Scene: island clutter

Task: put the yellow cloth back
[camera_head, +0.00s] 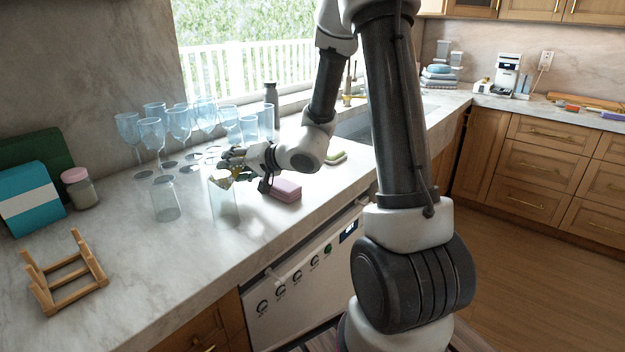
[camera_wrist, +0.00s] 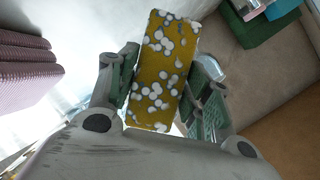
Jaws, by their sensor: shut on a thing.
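My gripper (camera_head: 238,172) is shut on the yellow cloth and holds it over the marble counter. In the wrist view the yellow cloth (camera_wrist: 160,75) is a flat rectangle with white dots, between the two fingers. In the head view only a small part of the yellow cloth (camera_head: 221,179) shows, at the fingertips, by the rim of a clear glass (camera_head: 224,208). I cannot tell whether cloth and glass touch. A pink folded stack (camera_head: 285,190) lies on the counter just right of my gripper. It also shows at the left of the wrist view (camera_wrist: 25,62).
Several blue stemmed glasses (camera_head: 152,132) stand behind my gripper. Another clear glass (camera_head: 165,200) stands to its left. A wooden rack (camera_head: 68,270), a pink-lidded jar (camera_head: 80,188) and a blue box (camera_head: 32,198) are at the left.

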